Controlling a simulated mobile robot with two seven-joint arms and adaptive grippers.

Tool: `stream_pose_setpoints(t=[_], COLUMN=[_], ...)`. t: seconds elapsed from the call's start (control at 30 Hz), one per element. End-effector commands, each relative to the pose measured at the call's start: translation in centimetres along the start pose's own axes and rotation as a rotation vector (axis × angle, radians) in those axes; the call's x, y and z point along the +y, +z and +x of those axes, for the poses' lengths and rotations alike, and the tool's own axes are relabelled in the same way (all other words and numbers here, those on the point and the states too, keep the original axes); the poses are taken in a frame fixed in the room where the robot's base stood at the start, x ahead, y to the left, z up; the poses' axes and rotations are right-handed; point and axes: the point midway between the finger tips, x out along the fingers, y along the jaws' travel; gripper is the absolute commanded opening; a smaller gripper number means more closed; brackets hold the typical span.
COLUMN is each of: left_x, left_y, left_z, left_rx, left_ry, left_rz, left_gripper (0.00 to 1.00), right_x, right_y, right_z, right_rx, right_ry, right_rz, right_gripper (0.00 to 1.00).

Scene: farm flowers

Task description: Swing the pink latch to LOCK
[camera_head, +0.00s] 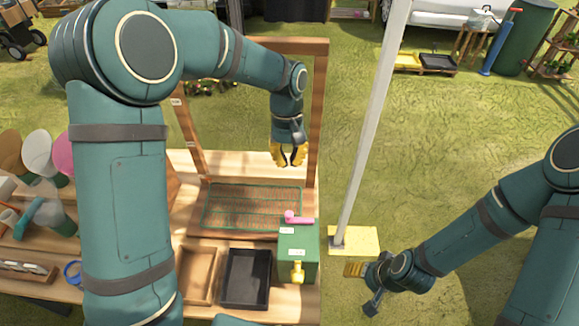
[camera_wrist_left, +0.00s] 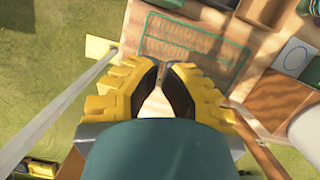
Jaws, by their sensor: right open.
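The pink latch (camera_head: 300,218) lies on top of the green box (camera_head: 312,262) at the front right of the wooden table, its knob end toward the left. Small white labels sit on the box, too small to read. My left gripper (camera_head: 289,163) hangs above and behind the latch, apart from it, near the wooden frame. Its yellow fingers also show in the left wrist view (camera_wrist_left: 161,66), tips close with a narrow gap and nothing seen held. My right gripper (camera_head: 354,269) is open, to the right of the box near the pole's yellow base, apart from the latch.
A white pole (camera_head: 376,110) rises from a yellow base (camera_head: 366,238) just right of the table. A wooden frame (camera_head: 318,110) stands behind the box. A green-outlined mesh panel (camera_head: 250,206), a black tray (camera_head: 246,300) and a yellow knob (camera_head: 297,270) are close by.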

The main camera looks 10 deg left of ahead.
Motion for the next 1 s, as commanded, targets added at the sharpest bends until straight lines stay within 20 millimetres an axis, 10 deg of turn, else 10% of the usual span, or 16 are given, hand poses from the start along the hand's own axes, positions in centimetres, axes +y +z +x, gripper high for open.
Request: stream_pose_setpoints(t=[0.4, 1.0], left_x=[0.0, 0.0], left_y=[0.1, 3.6], left_z=[8.3, 9.6], left_rx=[-0.004, 0.001], left_ry=[-0.001, 0.001], left_rz=[0.0, 0.0], left_gripper=[0.0, 0.0], right_x=[0.2, 0.2], right_y=[0.1, 0.1], right_z=[0.7, 0.5], right_rx=[0.0, 0.0], right_ry=[0.001, 0.001], right_rz=[0.0, 0.0], right_gripper=[0.65, 0.65])
